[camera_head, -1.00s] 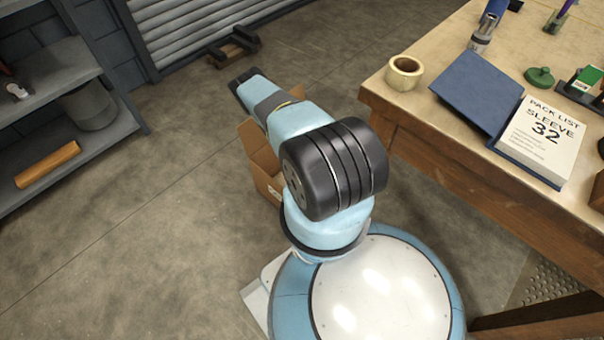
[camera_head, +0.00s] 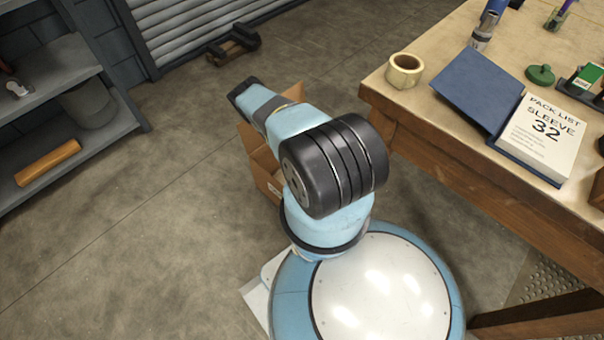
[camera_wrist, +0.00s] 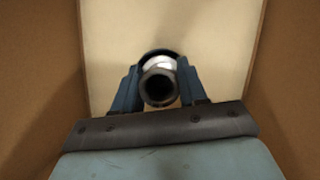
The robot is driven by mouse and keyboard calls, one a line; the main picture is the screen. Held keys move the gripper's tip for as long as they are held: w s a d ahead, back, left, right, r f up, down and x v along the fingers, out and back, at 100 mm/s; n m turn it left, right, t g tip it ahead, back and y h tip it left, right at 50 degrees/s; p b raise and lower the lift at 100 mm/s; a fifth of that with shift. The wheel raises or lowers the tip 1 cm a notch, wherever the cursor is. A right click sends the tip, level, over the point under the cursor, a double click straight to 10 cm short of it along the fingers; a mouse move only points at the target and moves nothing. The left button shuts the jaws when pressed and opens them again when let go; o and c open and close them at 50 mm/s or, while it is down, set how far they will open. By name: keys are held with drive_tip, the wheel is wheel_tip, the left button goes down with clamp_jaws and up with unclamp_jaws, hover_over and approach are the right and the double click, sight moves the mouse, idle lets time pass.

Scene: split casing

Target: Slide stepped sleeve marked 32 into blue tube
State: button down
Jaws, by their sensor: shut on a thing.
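In the wrist view my gripper (camera_wrist: 159,92) is shut on a round hollow part with a dark open end and a bright metallic band (camera_wrist: 159,63) behind it. It looks like a stepped sleeve (camera_wrist: 159,74); no number can be read on it. A dark curved rim shows just beyond it; I cannot tell whether it touches the part. In the head view my arm hides the gripper and the held part.
Cardboard walls (camera_wrist: 40,90) stand on both sides of my gripper. An open cardboard box (camera_head: 264,172) sits on the floor beside my arm. The workbench (camera_head: 425,125) holds a tape roll (camera_head: 404,72) and a pack list reading "SLEEVE 32" (camera_head: 541,138). Shelves (camera_head: 45,75) stand left.

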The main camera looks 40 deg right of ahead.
drive_tip(key=shift+w, duration=0.1)
drive_tip(key=c, duration=0.5)
unclamp_jaws()
drive_tip(key=shift+f, duration=0.1)
drive_tip(key=shift+r, duration=4.05)
